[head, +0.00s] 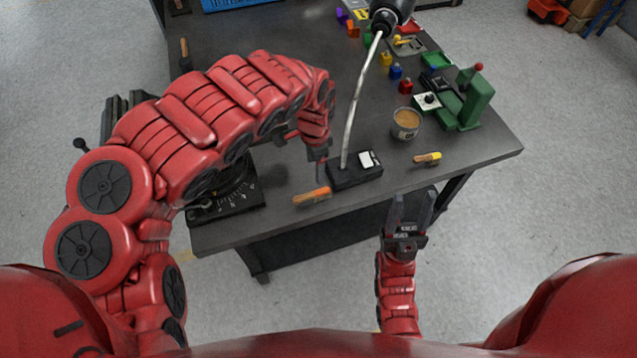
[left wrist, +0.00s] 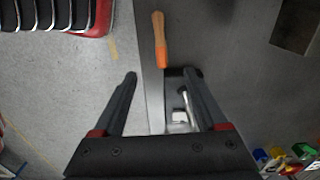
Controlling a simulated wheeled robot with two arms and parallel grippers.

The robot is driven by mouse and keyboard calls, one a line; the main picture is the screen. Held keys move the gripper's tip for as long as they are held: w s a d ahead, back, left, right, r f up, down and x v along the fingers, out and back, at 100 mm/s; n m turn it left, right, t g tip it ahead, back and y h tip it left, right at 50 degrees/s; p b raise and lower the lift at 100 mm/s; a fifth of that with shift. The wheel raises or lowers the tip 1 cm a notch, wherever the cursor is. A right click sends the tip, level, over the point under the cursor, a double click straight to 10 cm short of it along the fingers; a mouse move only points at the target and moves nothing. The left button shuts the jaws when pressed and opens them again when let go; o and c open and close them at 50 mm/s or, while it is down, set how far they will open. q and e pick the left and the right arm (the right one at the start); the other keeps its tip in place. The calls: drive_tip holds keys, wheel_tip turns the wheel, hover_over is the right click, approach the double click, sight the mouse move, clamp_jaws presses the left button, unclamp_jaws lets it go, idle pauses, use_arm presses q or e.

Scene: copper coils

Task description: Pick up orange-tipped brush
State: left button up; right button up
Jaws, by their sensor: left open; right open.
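The orange-tipped brush (head: 312,197) lies on the dark table near its front edge, left of the black lamp base. Its orange end and light wooden handle also show in the left wrist view (left wrist: 160,40), just beyond the fingertips. My left gripper (head: 320,178) points down close above the brush's orange end, beside the lamp base. In its wrist view, the left gripper (left wrist: 162,76) is open, with no brush between its fingers. My right gripper (head: 413,196) is open and empty in front of the table edge.
The black lamp base (head: 350,175) with its bent stem stands close right of my left gripper. A yellow-tipped brush (head: 427,158), a round tin (head: 406,123) and a green device (head: 476,102) are further right. A black dial plate (head: 232,198) lies left.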

use_arm(q)
drive_tip(key=b, duration=0.5)
approach(316, 193)
drive_tip(key=s+f, duration=0.1)
drive_tip(key=f, duration=0.2)
drive_tip(key=f+p, duration=0.1)
drive_tip(key=shift+w+f, duration=0.25)
drive_tip(key=shift+w, duration=0.05)
drive_tip(key=shift+s+f, duration=0.2)
drive_tip(key=shift+f, duration=0.4)
drive_tip(key=shift+w+f+p, duration=0.2)
drive_tip(key=shift+f+p, duration=0.15)
drive_tip(key=shift+f, duration=0.15)
drive_tip(key=shift+w+f+p, duration=0.25)
drive_tip(key=shift+f+p, duration=0.3)
drive_tip(key=shift+f, duration=1.1)
drive_tip(key=shift+a+f, duration=0.15)
drive_tip(key=shift+f, duration=0.4)
clamp_jaws()
